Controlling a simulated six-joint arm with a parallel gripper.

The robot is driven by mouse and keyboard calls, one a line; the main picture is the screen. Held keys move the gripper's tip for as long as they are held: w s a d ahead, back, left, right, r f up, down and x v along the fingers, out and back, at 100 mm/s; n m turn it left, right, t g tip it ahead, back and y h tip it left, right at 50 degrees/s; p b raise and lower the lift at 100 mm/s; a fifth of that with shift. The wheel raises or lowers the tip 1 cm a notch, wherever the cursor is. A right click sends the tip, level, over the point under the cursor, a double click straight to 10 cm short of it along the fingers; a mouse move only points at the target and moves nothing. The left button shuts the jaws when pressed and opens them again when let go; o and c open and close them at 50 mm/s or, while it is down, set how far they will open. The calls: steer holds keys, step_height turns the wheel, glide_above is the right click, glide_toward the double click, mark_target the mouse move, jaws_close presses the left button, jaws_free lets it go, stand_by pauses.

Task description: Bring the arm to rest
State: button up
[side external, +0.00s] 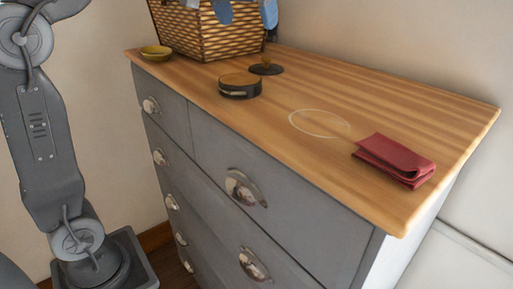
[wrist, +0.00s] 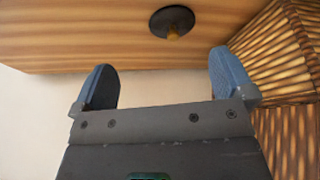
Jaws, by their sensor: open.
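My gripper (side external: 245,14) shows at the top edge of the side view as two blue fingertips in front of the wicker basket, above the dresser top. In the wrist view its two blue fingers (wrist: 165,82) stand wide apart with nothing between them. The rest of the gripper is out of frame in the side view. The grey arm stands at the left, beside the dresser.
The wooden dresser top (side external: 400,120) holds the wicker basket (side external: 195,38), a small yellow bowl (side external: 156,52), a round dark tin (side external: 240,87), a black disc with a knob (side external: 266,70) and a folded red cloth (side external: 395,160). A thin white ring (side external: 320,135) marks bare wood.

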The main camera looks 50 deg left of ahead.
steer(key=shift+m, duration=0.6)
steer(key=s, duration=0.2)
steer(key=s+d+f, duration=0.1)
steer(key=s, duration=0.1)
steer(key=s+d+f, duration=0.1)
steer(key=s, duration=0.1)
steer(key=shift+d+f, duration=0.15)
steer(key=shift+d, duration=0.05)
steer(key=shift+m+t+h, duration=0.4)
steer(key=shift+m+t, duration=0.3)
steer(key=s+f, duration=0.2)
steer(key=s+d+f, duration=0.1)
steer(key=s+f, duration=0.1)
steer(key=s, duration=0.1)
steer(key=s+d+f, duration=0.1)
steer(key=s+f, duration=0.1)
steer(key=shift+s+d+f, duration=0.15)
steer(key=shift+s+d, duration=0.05)
steer(key=shift+s, duration=0.15)
steer(key=s+f, duration=0.3)
steer(key=f, duration=0.4)
steer(key=s+f, duration=0.2)
steer(key=f, duration=0.6)
steer(key=shift+s+d+m+g+h, duration=0.3)
steer(key=shift+s+m, duration=0.1)
